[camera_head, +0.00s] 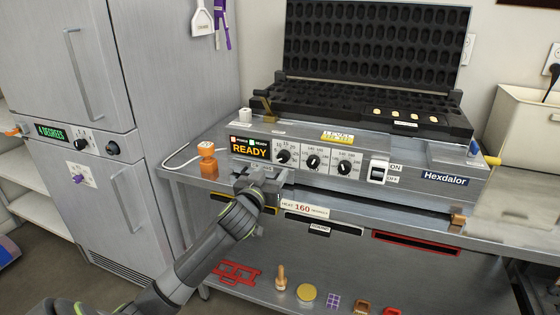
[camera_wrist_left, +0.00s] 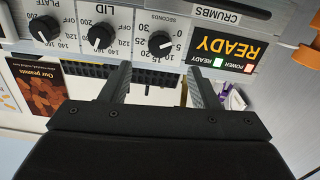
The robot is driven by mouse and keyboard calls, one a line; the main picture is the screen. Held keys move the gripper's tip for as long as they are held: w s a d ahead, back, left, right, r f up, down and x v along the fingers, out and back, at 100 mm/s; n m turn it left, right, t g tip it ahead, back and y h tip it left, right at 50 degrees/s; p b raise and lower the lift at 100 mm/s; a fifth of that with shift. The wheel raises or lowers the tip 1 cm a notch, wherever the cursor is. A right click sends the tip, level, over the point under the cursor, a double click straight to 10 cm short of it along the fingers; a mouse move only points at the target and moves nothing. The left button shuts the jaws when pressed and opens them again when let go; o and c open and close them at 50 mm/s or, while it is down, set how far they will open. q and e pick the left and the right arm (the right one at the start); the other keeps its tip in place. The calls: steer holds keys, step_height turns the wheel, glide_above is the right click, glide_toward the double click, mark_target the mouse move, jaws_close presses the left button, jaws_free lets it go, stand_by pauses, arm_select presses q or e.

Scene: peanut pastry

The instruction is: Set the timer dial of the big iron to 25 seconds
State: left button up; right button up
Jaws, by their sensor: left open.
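The big iron (camera_head: 410,172) is a steel waffle machine with its lid open on the bench. Its timer dial (camera_head: 283,157) is the black knob just right of the yellow READY display (camera_head: 250,148). In the left wrist view the timer dial (camera_wrist_left: 160,43), marked SECONDS, appears upside down. I cannot read its pointer setting surely. My left gripper (camera_head: 267,178) is open and empty, just below and in front of the dial. In the wrist view its two fingers (camera_wrist_left: 158,78) stand apart, with the dial beyond the gap. My right gripper is not in view.
The lid dial (camera_head: 313,162), plate dial (camera_head: 345,167) and ON/OFF switch (camera_head: 377,172) sit right of the timer. An orange bottle-like object (camera_head: 207,163) stands at the left bench end. A steel fridge (camera_head: 75,150) is at left. Small tools lie on the lower shelf (camera_head: 350,280).

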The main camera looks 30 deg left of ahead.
mark_target(282, 158)
arm_select(q)
steer(key=x, duration=0.7)
steer(key=shift+w, duration=0.25)
steer(key=c, duration=1)
steer(key=shift+o, duration=0.2)
steer(key=shift+p, duration=0.35)
